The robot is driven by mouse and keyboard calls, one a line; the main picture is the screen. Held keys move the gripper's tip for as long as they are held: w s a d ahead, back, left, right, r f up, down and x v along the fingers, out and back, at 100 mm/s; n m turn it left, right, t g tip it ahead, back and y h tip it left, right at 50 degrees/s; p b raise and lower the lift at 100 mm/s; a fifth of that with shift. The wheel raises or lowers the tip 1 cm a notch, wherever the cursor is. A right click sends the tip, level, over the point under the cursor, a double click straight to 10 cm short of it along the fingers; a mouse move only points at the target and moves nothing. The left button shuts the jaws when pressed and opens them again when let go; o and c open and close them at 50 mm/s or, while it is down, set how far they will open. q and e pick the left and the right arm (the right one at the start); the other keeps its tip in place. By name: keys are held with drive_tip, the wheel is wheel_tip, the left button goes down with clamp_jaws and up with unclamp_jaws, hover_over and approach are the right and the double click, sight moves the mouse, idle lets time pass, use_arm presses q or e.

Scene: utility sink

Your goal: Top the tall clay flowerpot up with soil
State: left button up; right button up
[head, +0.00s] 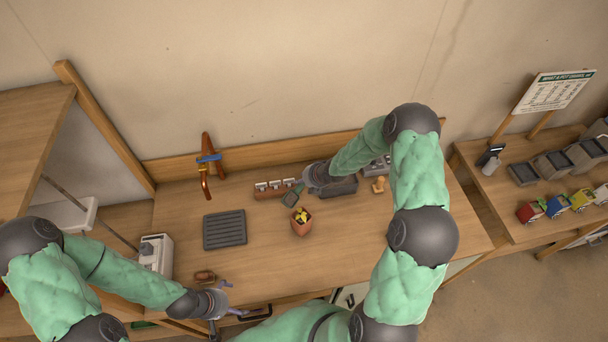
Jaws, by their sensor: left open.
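A clay flowerpot (301,229) stands upright near the middle of the bench, with a yellow and green plant in it. The soil level inside cannot be made out. My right gripper (303,186) is just behind the pot, over the bench; its fingers are too small and dark to read. A small dark green-edged thing (291,197) lies at its tip; whether it is held is unclear. A dark tray or bin (342,188) sits beside my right wrist; its contents are unclear. My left gripper (236,299) is open and empty at the bench's front edge.
A dark ribbed tray (225,229) lies left of the pot. A rack with white labels (274,187) and a brown-blue tap-like stand (208,165) are behind. A brown object (205,276) and a white container (156,254) are near my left arm.

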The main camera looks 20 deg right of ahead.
drive_tip(key=shift+s+d+f+t+y+p, duration=0.1)
drive_tip(key=shift+s+f+t+y+p, duration=0.15)
drive_tip(key=shift+t+y+p, duration=0.25)
drive_tip(key=shift+s+d+f+t+y+b, duration=0.15)
drive_tip(key=shift+f+t+y+b, duration=0.35)
drive_tip(key=shift+t, duration=0.5)
drive_tip(key=shift+f+t, duration=0.15)
drive_tip(key=shift+t, duration=0.15)
drive_tip(key=b, duration=0.2)
drive_tip(key=t+y+b, duration=0.1)
drive_tip(key=b, duration=0.2)
drive_tip(key=shift+s+d, duration=0.1)
drive_tip(key=shift+s, duration=0.15)
drive_tip(key=shift+s+t+y+b, duration=0.1)
drive_tip(key=shift+t+y+b, duration=0.4)
drive_tip(key=shift+t+b, duration=0.3)
drive_tip(key=shift+r, duration=0.2)
wheel_tip(320, 180, up, 4)
drive_tip(key=shift+f+p, duration=0.1)
drive_tip(key=shift+p, duration=0.45)
